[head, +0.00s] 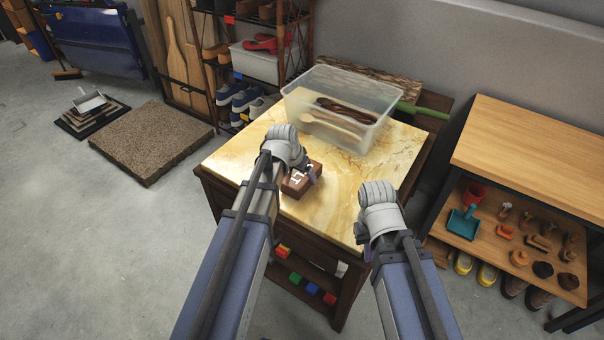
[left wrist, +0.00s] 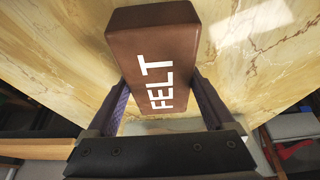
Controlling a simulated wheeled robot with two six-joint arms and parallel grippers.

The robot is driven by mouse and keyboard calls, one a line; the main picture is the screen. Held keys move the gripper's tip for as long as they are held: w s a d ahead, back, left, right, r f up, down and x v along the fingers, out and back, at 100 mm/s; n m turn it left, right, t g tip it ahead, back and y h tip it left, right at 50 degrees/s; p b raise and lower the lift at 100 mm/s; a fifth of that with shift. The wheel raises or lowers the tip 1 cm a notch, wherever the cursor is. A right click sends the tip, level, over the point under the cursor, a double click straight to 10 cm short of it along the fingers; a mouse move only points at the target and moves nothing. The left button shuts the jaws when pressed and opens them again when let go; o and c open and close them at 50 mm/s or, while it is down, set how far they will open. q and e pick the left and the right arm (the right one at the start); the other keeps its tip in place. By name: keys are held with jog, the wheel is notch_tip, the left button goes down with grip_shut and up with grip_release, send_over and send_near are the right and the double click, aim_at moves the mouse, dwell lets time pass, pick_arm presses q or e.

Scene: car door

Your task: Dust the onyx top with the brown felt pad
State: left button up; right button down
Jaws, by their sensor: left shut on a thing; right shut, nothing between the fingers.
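The brown felt pad (left wrist: 155,62) is a block with white letters reading FELT. It also shows in the head view (head: 296,184), partly hidden by my left gripper. My left gripper (head: 306,180) is shut on it, with a finger on each side in the left wrist view (left wrist: 160,105). The pad is at the onyx top (head: 345,205), a yellow veined slab on a dark wooden cabinet; I cannot tell whether it touches the surface. My right gripper (head: 365,243) is shut and empty near the top's front right edge, its fingers mostly hidden by the wrist.
A clear plastic bin (head: 335,112) with wooden utensils stands on the far part of the onyx top. A green handle (head: 420,110) juts out behind it. A wooden bench (head: 540,150) stands at right and a shoe rack (head: 240,60) at back left. The top's middle right is clear.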

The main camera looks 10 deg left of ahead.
pick_arm(q)
jog(key=shift+r+p, duration=2.5)
jog(key=shift+r, duration=0.3)
jog(key=shift+r+p, duration=1.5)
notch_tip(320, 180, up, 5)
jog(key=p, duration=0.4)
jog(key=shift+f+p, duration=0.2)
jog(key=shift+p, duration=0.1)
